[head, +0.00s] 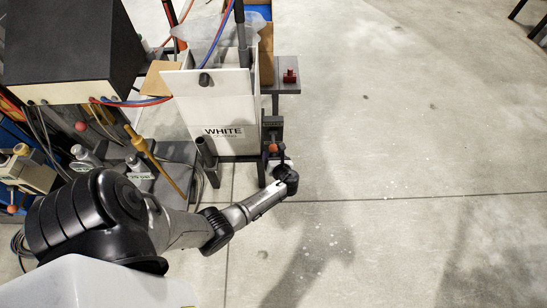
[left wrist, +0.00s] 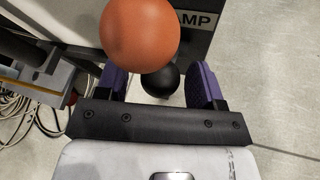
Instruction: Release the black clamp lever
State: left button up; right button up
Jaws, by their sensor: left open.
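A black ball knob (left wrist: 160,82), apparently the end of the black clamp lever, shows in the left wrist view below a label ending in "MP". My left gripper (left wrist: 157,72) is open, with its two purple fingers on either side of this knob and gaps showing. The lever's shaft is hidden. A larger orange ball knob (left wrist: 139,35) is above it in the picture and covers part of it. In the head view, my left gripper (head: 281,164) is at the right side of the white machine, by the orange knob (head: 273,148). My right gripper is out of view.
The machine panel marked WHITE (head: 220,110) stands left of the clamp area. A small red part (head: 290,76) sits on a grey ledge behind. Benches with levers, hoses and a black box (head: 75,45) fill the left. The concrete floor (head: 400,130) on the right is clear.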

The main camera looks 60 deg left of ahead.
pick_arm(q)
grip_shut()
dwell(0.6)
